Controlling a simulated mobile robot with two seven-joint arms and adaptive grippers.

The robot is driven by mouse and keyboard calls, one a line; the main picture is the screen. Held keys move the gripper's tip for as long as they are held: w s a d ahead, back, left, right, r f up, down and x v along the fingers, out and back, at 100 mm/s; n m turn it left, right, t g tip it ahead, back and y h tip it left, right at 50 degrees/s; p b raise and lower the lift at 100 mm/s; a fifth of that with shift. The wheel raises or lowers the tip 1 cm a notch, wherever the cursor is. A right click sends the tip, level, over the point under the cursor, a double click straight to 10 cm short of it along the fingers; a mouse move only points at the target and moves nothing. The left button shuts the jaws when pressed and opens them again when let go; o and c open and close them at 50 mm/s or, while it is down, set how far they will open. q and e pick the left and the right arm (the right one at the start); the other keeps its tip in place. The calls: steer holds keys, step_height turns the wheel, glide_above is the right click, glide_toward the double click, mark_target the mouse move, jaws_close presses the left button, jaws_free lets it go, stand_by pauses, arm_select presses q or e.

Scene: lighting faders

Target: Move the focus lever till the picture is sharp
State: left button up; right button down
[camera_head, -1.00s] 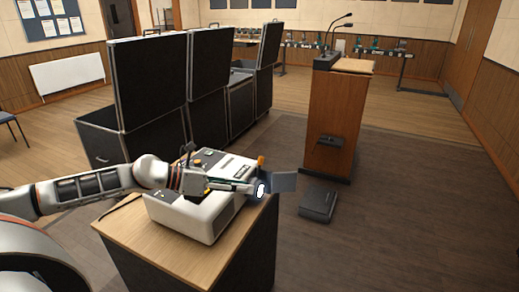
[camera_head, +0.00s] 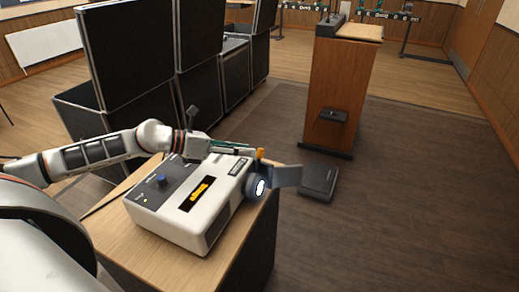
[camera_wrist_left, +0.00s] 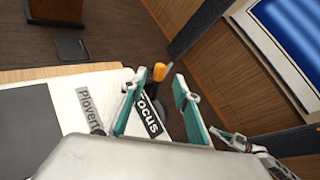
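The white projector (camera_head: 190,212) sits on a wooden-topped stand, its lens (camera_head: 256,186) facing right. The focus lever has an orange knob (camera_head: 260,154), which also shows in the left wrist view (camera_wrist_left: 159,73) beside a "Focus" label (camera_wrist_left: 149,114). My left gripper (camera_head: 240,148) is open just left of the knob. In the left wrist view its teal fingers (camera_wrist_left: 155,95) stand either side of the lever line, with the knob near their tips; contact cannot be told. The projected picture (camera_wrist_left: 296,30) shows blurred blue and white shapes. My right gripper (camera_wrist_left: 232,140) appears small at lower right.
A grey flap (camera_head: 287,176) stands beside the lens. The lectern (camera_head: 340,90) and a black floor box (camera_head: 319,182) are beyond the stand. Dark cases (camera_head: 130,60) stand behind. Open floor lies to the right.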

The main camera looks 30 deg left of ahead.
mark_target(260, 152)
arm_select(q)
steer(key=p+x, duration=0.1)
steer(key=x, duration=0.4)
steer(key=shift+w+d+f, duration=0.15)
steer(key=shift+w+d, duration=0.05)
steer(key=shift+w, duration=0.1)
jaws_close()
